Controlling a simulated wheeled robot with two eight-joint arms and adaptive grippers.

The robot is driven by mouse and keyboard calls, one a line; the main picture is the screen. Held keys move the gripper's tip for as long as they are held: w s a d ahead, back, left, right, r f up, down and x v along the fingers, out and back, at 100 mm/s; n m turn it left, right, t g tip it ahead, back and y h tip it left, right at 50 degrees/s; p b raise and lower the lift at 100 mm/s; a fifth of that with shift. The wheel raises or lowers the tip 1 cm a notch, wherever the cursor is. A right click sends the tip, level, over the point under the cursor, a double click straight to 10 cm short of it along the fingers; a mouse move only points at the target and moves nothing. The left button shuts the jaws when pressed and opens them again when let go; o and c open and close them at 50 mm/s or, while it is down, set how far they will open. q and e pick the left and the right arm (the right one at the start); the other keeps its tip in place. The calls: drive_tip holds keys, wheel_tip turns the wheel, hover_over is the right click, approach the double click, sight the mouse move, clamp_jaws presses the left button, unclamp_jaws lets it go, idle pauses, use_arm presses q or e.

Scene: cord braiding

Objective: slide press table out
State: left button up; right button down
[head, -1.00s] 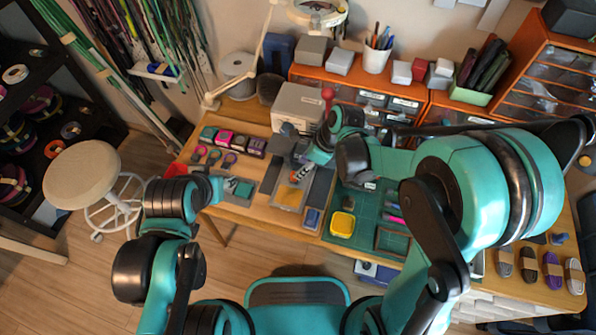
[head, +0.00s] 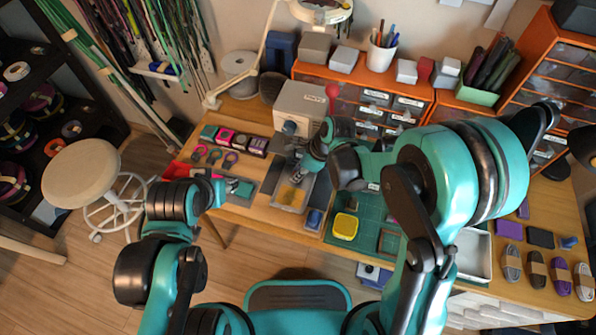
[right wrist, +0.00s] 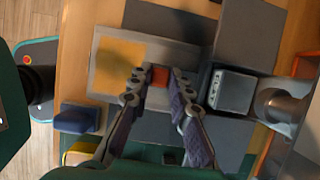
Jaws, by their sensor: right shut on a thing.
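The grey press (head: 301,98) stands at the back of the table. Its press table, a grey plate with a yellow square (head: 291,195), lies in front of it; the plate also shows in the right wrist view (right wrist: 120,62). My right gripper (head: 297,176) is over the plate's far part, below the press. In the right wrist view its fingers (right wrist: 158,80) are shut on a small orange-red block (right wrist: 159,77) at the plate's right part. My left gripper (head: 222,188) is at the table's left side, beside a teal thing; its fingers are too small to read.
A blue piece (head: 314,219) and a yellow box (head: 345,226) sit right of the plate's front. Orange drawers (head: 377,96) stand behind. A stool (head: 81,170) is on the floor at left.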

drive_tip(key=s+a, duration=0.1)
drive_tip(key=s, duration=0.3)
drive_tip(key=s+a, duration=0.1)
drive_tip(key=s, duration=0.3)
drive_tip(key=s+a, duration=0.2)
drive_tip(key=s, duration=0.2)
drive_tip(key=shift+s, duration=0.35)
drive_tip(key=c, duration=1.4)
unclamp_jaws()
drive_tip(key=v, duration=1.2)
